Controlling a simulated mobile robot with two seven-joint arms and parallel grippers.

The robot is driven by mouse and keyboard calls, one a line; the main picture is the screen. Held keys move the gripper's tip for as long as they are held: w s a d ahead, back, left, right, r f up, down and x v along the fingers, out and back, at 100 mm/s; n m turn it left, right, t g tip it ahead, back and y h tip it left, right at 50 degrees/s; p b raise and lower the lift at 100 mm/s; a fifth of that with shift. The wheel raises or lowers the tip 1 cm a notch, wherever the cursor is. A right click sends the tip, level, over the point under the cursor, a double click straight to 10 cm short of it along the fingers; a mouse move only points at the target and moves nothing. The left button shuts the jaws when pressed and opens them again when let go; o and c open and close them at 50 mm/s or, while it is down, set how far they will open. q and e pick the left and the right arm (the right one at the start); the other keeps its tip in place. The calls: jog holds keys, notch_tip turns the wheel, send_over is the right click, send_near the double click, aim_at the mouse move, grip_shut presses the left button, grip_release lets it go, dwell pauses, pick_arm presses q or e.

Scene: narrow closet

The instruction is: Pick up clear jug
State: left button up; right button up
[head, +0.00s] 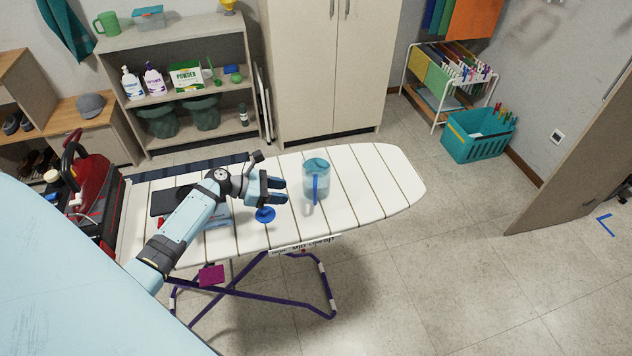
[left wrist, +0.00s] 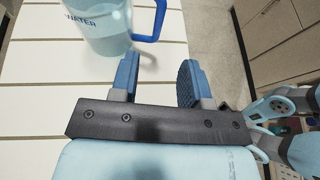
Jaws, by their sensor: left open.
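The clear jug (head: 316,178) stands upright on the white slatted ironing board (head: 375,170), with a blue handle facing the front. In the left wrist view the jug (left wrist: 95,32) shows the word WATER, and its blue handle (left wrist: 152,22) points right. My left gripper (head: 279,191) is open and empty just left of the jug, apart from it. In the left wrist view its two blue fingers (left wrist: 158,78) lie below the jug's handle, with nothing between them. My right gripper is not in view.
A red appliance (head: 92,195) stands at the board's left. A teal basket (head: 478,137) sits on the floor at right. The board's right end is clear.

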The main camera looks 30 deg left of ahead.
aim_at(315, 202)
pick_arm(q)
jog(key=b+x, duration=0.2)
jog(key=x, duration=0.3)
jog(key=shift+f, duration=0.2)
jog(key=shift+w+d+b, duration=0.3)
jog(key=shift+b, duration=0.05)
jog(key=shift+w+d+f+b, duration=0.25)
jog(key=shift+f+b, duration=0.1)
jog(key=shift+b, duration=0.25)
jog(key=b+x, duration=0.3)
jog(key=shift+w+f, duration=0.2)
jog(key=shift+f, duration=0.05)
jog(key=shift+w+d, duration=0.25)
jog(key=shift+d, duration=0.1)
jog(key=shift+r, duration=0.15)
jog(key=shift+c, duration=0.4)
grip_shut()
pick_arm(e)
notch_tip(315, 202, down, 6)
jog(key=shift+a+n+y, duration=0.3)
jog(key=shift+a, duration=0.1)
